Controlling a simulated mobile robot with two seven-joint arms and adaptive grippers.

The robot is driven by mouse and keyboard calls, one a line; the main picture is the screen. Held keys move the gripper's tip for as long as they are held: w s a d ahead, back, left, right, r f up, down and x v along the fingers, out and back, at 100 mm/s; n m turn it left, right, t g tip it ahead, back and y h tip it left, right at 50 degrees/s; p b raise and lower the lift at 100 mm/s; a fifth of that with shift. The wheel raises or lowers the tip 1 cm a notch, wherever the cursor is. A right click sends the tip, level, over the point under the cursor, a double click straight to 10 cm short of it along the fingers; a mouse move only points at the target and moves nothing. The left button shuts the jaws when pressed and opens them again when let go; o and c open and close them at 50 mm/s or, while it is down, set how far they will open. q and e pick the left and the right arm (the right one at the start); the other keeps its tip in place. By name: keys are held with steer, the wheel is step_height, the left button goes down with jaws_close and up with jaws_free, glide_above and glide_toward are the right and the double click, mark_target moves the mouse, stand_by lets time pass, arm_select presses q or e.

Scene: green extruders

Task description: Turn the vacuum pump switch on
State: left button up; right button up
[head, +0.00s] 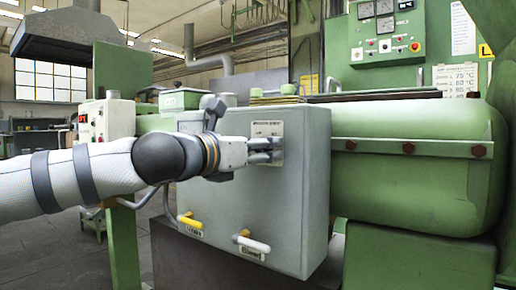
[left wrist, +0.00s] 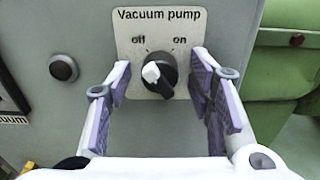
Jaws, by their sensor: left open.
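The vacuum pump switch (left wrist: 161,82) is a dark rotary knob with a white pointer, on a light plate (left wrist: 133,38) labelled "Vacuum pump", "off" and "on". The white pointer is turned to the upper left, towards "off". My left gripper (left wrist: 161,76) is open, with one finger on each side of the knob and a visible gap on both sides. In the head view my left gripper (head: 268,150) is at the front of the grey box (head: 230,215) and hides the knob. The plate (head: 267,129) shows partly above the fingers. My right gripper is not in view.
A round black button (left wrist: 63,67) sits left of the plate. Below on the box are a yellow-handled lever (head: 190,222) and a white-handled lever (head: 252,244). A large green cylinder (head: 415,190) stands close to the box's right side. The box face around the plate is mostly clear.

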arm_select(q)
jaws_close()
steer(key=shift+r, duration=0.1)
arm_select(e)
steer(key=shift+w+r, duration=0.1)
arm_select(q)
steer(key=m+p, duration=0.1)
steer(key=m, duration=0.2)
steer(key=shift+s+r, duration=0.1)
steer(key=shift+r, duration=0.05)
steer(key=m, duration=0.2)
steer(key=shift+m+p, duration=0.3)
steer(key=m, duration=0.4)
steer(key=shift+m+p, duration=0.3)
steer(key=shift+p, duration=0.05)
steer(key=shift+m, duration=1.8)
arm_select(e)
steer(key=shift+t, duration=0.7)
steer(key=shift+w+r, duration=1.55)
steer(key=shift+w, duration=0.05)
arm_select(q)
steer(key=shift+a, duration=0.1)
